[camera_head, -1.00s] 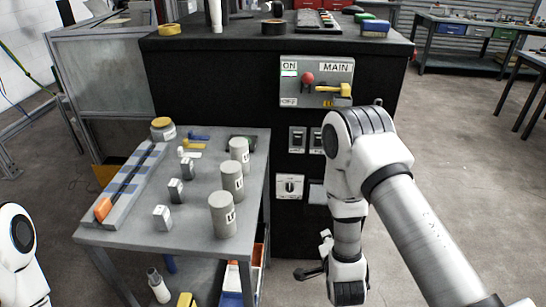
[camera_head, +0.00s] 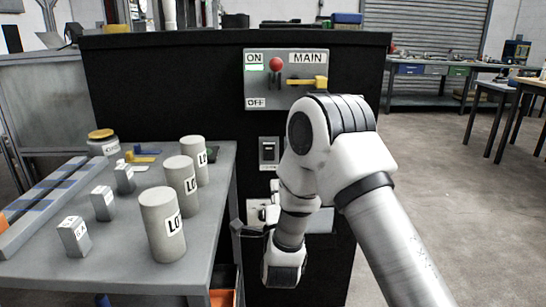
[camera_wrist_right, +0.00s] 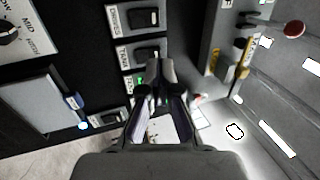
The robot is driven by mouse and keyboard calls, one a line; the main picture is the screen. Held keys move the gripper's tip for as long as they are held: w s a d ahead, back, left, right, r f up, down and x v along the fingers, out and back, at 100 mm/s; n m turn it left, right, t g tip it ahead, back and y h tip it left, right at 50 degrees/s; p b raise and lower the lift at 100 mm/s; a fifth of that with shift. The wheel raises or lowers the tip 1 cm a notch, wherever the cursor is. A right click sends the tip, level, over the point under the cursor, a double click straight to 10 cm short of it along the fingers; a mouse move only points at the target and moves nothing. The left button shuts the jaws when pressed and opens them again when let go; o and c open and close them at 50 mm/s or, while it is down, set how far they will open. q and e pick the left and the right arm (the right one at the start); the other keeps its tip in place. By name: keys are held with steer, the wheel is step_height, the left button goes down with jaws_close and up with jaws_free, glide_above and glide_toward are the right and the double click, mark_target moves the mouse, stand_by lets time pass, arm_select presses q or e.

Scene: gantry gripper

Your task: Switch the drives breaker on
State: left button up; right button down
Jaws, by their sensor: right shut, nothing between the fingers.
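A column of labelled breaker switches shows in the right wrist view. The TANK switch (camera_wrist_right: 147,54) and another switch (camera_wrist_right: 146,18) beyond it are clear. In the head view my right arm hides most of the switches. My left gripper is out of view.
The MAIN panel (camera_head: 292,99) has a red knob (camera_head: 276,64), a yellow handle (camera_head: 307,82) and a green strip under ON. A grey bench (camera_head: 120,259) with grey cylinders stands left of the arm. Open floor lies to the right.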

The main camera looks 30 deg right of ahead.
mark_target(274, 146)
steer(key=b+x, duration=0.2)
steer(key=x, duration=1.1)
steer(key=shift+w+d, duration=0.2)
steer(key=shift+w, duration=0.15)
steer(key=shift+r, duration=0.1)
